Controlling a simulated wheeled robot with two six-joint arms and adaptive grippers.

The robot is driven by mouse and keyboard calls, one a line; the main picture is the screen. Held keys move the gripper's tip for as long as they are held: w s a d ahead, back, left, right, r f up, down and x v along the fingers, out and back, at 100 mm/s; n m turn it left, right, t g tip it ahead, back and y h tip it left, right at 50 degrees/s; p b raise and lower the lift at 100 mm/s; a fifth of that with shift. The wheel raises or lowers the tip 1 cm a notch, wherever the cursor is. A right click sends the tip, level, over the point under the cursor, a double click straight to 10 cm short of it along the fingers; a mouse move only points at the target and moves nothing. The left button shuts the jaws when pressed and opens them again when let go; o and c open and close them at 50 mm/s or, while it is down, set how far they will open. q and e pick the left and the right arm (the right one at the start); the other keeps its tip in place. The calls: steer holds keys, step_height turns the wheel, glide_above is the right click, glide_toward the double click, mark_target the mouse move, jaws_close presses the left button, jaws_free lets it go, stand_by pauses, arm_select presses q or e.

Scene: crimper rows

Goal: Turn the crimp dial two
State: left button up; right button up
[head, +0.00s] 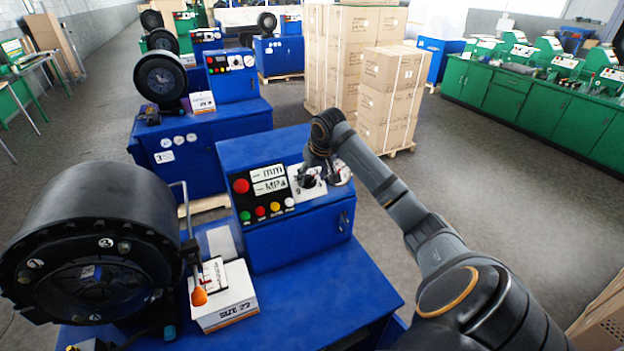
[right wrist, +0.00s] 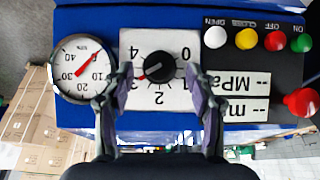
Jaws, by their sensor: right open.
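The crimp dial is a round black knob (right wrist: 160,67) on a white plate (right wrist: 150,40) with numbers 0 to 4. In the right wrist view its red pointer mark lies toward the left, near the 3. In the head view the dial (head: 309,183) is on the nearest blue control box (head: 300,233), partly hidden by my right gripper (head: 317,165). My right gripper (right wrist: 160,74) is open, one finger on each side of the knob. Gaps show between the fingers and the knob; I cannot tell how far the tips are above the plate. My left gripper is not in view.
A pressure gauge (right wrist: 82,68) sits beside the dial plate. On the other side are display labels (right wrist: 235,95), several coloured buttons (right wrist: 246,38) and a red knob (right wrist: 301,102). A black crimper head (head: 100,245) and a white box (head: 222,297) stand left of the control box.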

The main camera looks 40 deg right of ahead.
steer(key=v, duration=1)
steer(key=shift+r, duration=0.25)
steer(key=shift+s, duration=0.2)
